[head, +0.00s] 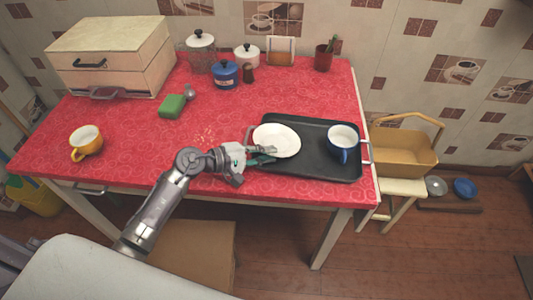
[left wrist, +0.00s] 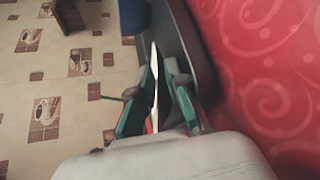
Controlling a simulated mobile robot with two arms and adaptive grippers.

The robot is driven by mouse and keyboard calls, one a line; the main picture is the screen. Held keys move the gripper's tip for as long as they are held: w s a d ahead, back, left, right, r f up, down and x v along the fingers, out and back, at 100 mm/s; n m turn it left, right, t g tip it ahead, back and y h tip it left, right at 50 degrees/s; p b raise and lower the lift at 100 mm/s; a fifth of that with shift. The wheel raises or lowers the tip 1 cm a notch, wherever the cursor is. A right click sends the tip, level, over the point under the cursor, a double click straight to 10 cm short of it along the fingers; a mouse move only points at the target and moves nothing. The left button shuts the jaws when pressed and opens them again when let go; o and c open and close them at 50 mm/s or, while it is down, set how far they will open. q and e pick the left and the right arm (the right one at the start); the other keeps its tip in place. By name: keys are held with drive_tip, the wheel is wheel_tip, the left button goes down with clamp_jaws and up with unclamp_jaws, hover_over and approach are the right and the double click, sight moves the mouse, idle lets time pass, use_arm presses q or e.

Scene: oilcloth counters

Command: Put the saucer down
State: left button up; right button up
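The white saucer (head: 277,138) is over the left part of the black tray (head: 303,171), roughly level. I cannot tell whether it touches the tray. My left gripper (head: 262,154) is at the saucer's near left edge, shut on its rim. In the left wrist view the saucer (left wrist: 154,84) shows edge-on as a thin pale strip between the two green-and-grey fingers (left wrist: 158,88). The dark tray (left wrist: 198,55) lies beside it there. My right gripper is not in view.
A blue cup (head: 343,145), white inside, stands on the tray's right side. A yellow cup (head: 86,141), green sponge (head: 172,105), bread box (head: 112,57) and several pots and jars share the red table (head: 130,185). The front middle of the table is clear.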

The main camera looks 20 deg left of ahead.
use_arm(q)
drive_tip(key=shift+r+p, duration=0.25)
drive_tip(key=shift+p, duration=0.2)
drive_tip(key=shift+s+a, duration=0.25)
drive_tip(key=shift+a, duration=0.1)
drive_tip(key=b+v, duration=0.2)
drive_tip(key=v, duration=0.8)
drive_tip(key=shift+s+a+r, duration=0.4)
drive_tip(key=shift+a, duration=0.05)
